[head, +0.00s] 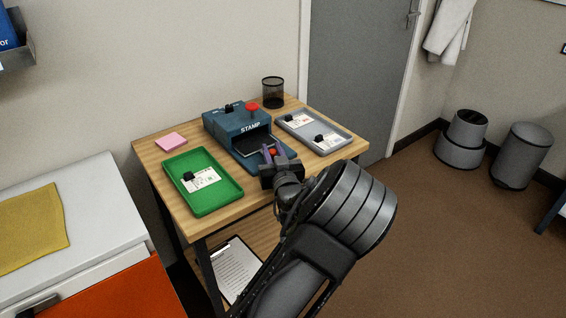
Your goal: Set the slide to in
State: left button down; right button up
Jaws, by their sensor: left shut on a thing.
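The blue stamp machine (224,122) stands at the back middle of the wooden table, with a red button on top. Its dark slide (257,144) shows in the front opening and appears to reach out toward me. My left gripper (271,156) is at the front end of the slide, low over the machine's base. Its fingers are shut on the slide's small orange-red knob (273,152), which is mostly hidden between them. The wrist hides part of the machine's front base. My right gripper is not in view.
A green tray (211,209) with a card and black block lies left of the machine. A grey tray (347,140) with cards and black blocks lies right. A pink pad (171,142) and mesh cup (273,93) stand farther back. A clipboard (237,268) lies below the tabletop.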

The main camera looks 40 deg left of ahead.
pick_arm(q)
jog(key=shift+w+a, duration=0.2)
jog(key=shift+a, duration=0.5)
jog(key=c, duration=1.3)
grip_release()
jog(key=shift+d, duration=0.1)
jog(key=shift+v, duration=3.85)
jog(key=shift+o, duration=0.3)
